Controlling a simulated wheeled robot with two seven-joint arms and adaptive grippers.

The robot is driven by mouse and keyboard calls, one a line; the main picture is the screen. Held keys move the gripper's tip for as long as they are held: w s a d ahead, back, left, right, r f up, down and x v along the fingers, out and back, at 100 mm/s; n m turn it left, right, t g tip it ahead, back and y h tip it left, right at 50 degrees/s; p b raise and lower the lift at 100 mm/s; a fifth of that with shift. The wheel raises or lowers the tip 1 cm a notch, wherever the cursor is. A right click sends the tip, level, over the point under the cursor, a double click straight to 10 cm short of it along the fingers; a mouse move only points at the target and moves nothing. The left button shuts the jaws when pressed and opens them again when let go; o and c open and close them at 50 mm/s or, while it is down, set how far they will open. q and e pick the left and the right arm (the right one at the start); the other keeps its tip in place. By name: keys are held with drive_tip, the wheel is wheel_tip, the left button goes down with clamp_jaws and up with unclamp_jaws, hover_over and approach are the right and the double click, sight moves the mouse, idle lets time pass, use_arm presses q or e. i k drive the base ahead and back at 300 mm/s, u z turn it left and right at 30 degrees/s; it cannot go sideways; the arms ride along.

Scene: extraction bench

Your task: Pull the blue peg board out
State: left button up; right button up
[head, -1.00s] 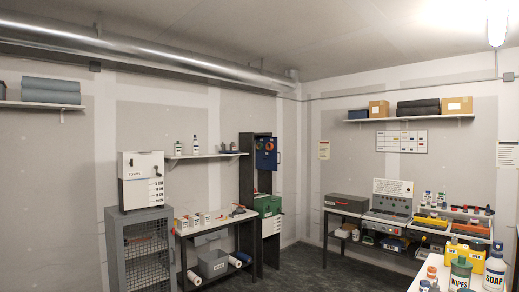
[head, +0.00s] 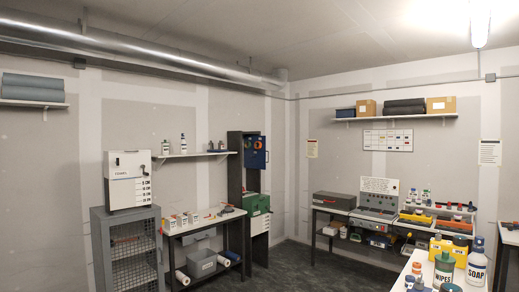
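The blue peg board (head: 254,152) is an upright blue panel at the front of a tall dark cabinet (head: 235,180) in the back corner. It carries round orange items and has a small handle or knob at its right edge. A green box or drawer front (head: 256,204) sits below it, above a light grey front. How far the panel stands out from the cabinet is hard to tell at this distance. Neither of my grippers is in view.
A bench with small containers (head: 205,220) stands left of the cabinet, beside a grey mesh locker (head: 130,250). A white table with bottles (head: 409,272) is at front right. Dark floor (head: 300,270) between is clear.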

sight(254, 152)
drive_tip(key=u, duration=0.05)
drive_tip(key=i, duration=4.1)
drive_tip(key=z, duration=0.65)
drive_tip(key=i, duration=4.85)
drive_tip(key=u, duration=1.45)
